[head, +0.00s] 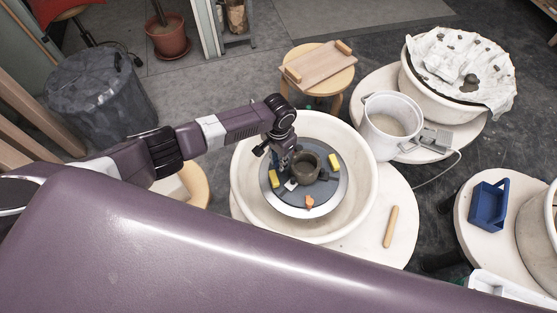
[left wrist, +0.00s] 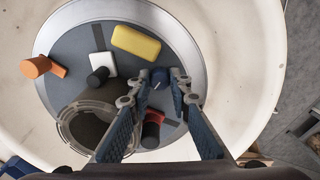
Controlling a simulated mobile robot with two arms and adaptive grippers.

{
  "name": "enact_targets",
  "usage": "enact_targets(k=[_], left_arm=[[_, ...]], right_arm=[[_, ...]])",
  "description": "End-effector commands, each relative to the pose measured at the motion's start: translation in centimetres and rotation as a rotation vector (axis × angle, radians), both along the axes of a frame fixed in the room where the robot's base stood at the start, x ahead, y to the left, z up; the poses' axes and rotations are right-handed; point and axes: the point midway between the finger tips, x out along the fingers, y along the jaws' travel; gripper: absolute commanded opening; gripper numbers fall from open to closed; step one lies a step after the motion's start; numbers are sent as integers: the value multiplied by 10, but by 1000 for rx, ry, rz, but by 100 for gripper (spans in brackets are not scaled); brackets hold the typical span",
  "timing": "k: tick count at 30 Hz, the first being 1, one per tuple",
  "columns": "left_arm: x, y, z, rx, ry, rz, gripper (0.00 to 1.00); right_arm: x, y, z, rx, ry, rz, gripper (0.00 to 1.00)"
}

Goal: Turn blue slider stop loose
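The blue stop (left wrist: 160,77) is a small dark blue knob on the grey wheel disc in the left wrist view. My left gripper (left wrist: 162,80) is open, its two fingertips on either side of the knob, with what look like narrow gaps. In the head view, my left gripper (head: 284,163) points down over the left part of the wheel disc (head: 284,206), beside a dark round pot (head: 306,166); the blue stop cannot be made out there. My right gripper is not in view.
The disc also carries a yellow block (left wrist: 137,42), a white piece (left wrist: 103,61) with a black knob, an orange piece (left wrist: 38,67) and a red piece (left wrist: 151,130). The pot (left wrist: 67,124) stands close to my left finger. A white basin (head: 243,188) surrounds the disc.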

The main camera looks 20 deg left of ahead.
Motion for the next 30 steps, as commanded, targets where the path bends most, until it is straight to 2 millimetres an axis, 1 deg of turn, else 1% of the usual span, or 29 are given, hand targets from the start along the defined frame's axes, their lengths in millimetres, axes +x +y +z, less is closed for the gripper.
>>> enact_targets(k=[1, 2, 3, 8, 14, 20, 30], left_arm=[[0, 0, 0, 0, 0, 0, 4], [0, 0, 0, 0, 0, 0, 1], [0, 0, 0, 0, 0, 0, 0], [0, 0, 0, -1, 0, 4, 0], [-1, -1, 2, -1, 2, 51, 0], [-1, -1, 3, -2, 2, 171, 0], [-1, -2, 4, -2, 3, 482, 0]], right_arm=[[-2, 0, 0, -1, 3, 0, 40], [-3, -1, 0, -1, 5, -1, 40], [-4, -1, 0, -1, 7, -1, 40], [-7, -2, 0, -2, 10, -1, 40], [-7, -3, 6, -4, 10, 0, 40], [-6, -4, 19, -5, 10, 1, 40], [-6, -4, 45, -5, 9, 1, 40]])
